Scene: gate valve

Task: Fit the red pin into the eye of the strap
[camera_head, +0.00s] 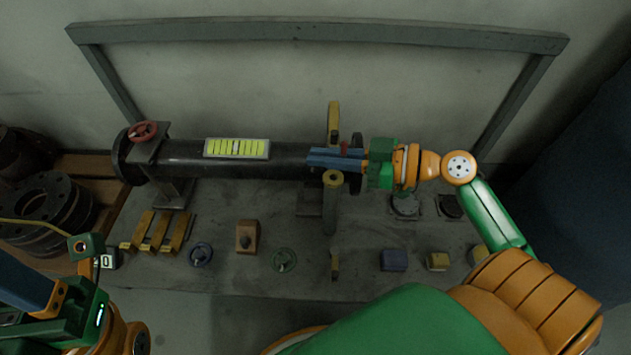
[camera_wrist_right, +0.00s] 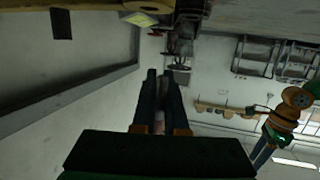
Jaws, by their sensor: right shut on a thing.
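My right gripper (camera_head: 312,158) reaches in from the right with its blue fingers over the dark pipe's right end. A small red piece, which looks like the red pin (camera_head: 344,150), shows at its fingers, and the gripper is shut on it. In the right wrist view the fingers (camera_wrist_right: 163,78) point away, with a pale reddish bit low between them. A yellow upright bar (camera_head: 333,118) stands behind the fingers, and a post with a round yellowish top (camera_head: 333,180) stands in front. I cannot tell which part is the strap's eye. My left gripper (camera_head: 25,285) is at the lower left, its fingertips cut off.
Yellow blocks (camera_head: 160,231), a blue wheel (camera_head: 201,254), a brown box (camera_head: 247,237) and a blue block (camera_head: 393,260) sit on the grey bench (camera_head: 310,278). A grey frame (camera_head: 320,32) stands behind.

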